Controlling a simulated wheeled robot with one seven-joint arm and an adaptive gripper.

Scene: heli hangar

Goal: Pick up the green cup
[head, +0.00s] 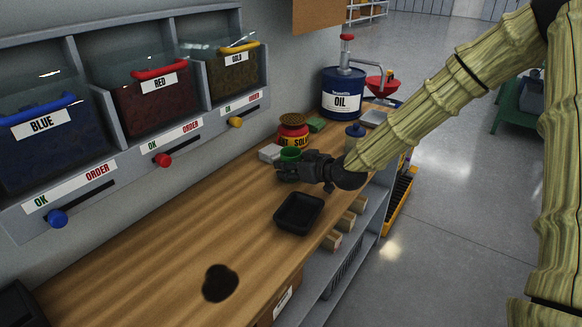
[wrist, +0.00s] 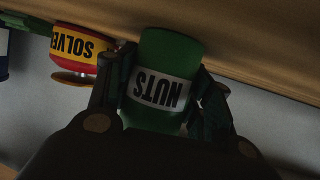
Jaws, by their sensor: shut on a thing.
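The green cup (wrist: 168,55) has a white label reading NUTS, upside down in the wrist view. It sits between the two fingers of my gripper (wrist: 165,100), which is shut on it. In the head view the green cup (head: 290,154) shows just beyond my gripper (head: 283,172), partly hidden by the fingers. The cup is over the back part of the wooden workbench (head: 140,250), near the wall. I cannot tell whether its base touches the bench.
A red and yellow solvent can (head: 293,132) stands close behind the cup, with a pale block (head: 269,153) to its left. A black tray (head: 299,213) lies nearer the front edge. A blue oil drum (head: 343,93) stands farther back. The bench's left part is mostly clear.

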